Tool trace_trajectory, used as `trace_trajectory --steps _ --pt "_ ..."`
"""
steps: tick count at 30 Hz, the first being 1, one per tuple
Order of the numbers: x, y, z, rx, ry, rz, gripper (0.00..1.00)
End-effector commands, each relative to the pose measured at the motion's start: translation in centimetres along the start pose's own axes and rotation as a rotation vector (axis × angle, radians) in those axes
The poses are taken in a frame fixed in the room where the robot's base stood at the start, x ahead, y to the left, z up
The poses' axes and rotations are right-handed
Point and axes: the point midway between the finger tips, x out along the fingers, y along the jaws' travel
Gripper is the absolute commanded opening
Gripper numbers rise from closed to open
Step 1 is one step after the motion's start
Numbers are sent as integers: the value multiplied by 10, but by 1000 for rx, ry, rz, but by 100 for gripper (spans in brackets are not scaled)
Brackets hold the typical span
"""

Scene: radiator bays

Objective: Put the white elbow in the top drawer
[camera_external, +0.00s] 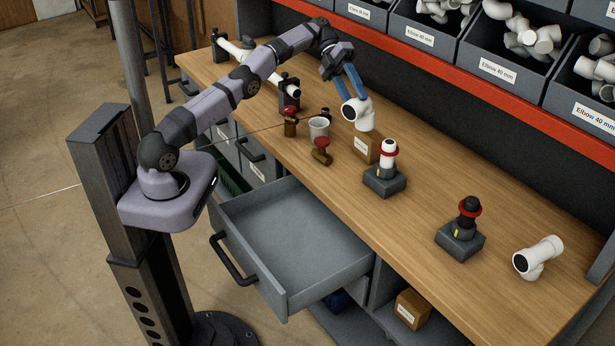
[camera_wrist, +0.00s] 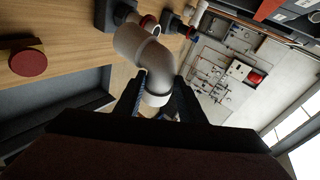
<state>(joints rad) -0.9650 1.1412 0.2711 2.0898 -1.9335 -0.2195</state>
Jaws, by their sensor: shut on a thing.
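The white elbow (camera_external: 364,121) is held between the blue fingers of my gripper (camera_external: 350,84), just above or at a small brown box (camera_external: 362,150) on the bench; I cannot tell whether they touch. In the wrist view the elbow (camera_wrist: 150,55) fills the space between the dark fingers of my gripper (camera_wrist: 156,100). The top drawer (camera_external: 263,208) is pulled out from under the bench, to the left of and below my gripper. Its grey floor is bare, and its black handle (camera_external: 232,259) faces the left.
A grey cup (camera_external: 319,127) and red-topped stamp-like tools (camera_external: 321,151) stand between elbow and drawer. Two grey stands (camera_external: 385,181) (camera_external: 460,240) and another white fitting (camera_external: 538,257) are on the right. Bins of fittings (camera_external: 505,65) line the back. A white pipe (camera_external: 265,68) lies in black holders.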

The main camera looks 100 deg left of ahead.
Motion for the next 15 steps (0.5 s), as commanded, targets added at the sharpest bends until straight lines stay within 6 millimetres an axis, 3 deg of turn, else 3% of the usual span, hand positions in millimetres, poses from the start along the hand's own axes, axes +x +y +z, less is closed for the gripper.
trace_trajectory --steps 15 --pt "14 1 -9 35 55 15 8"
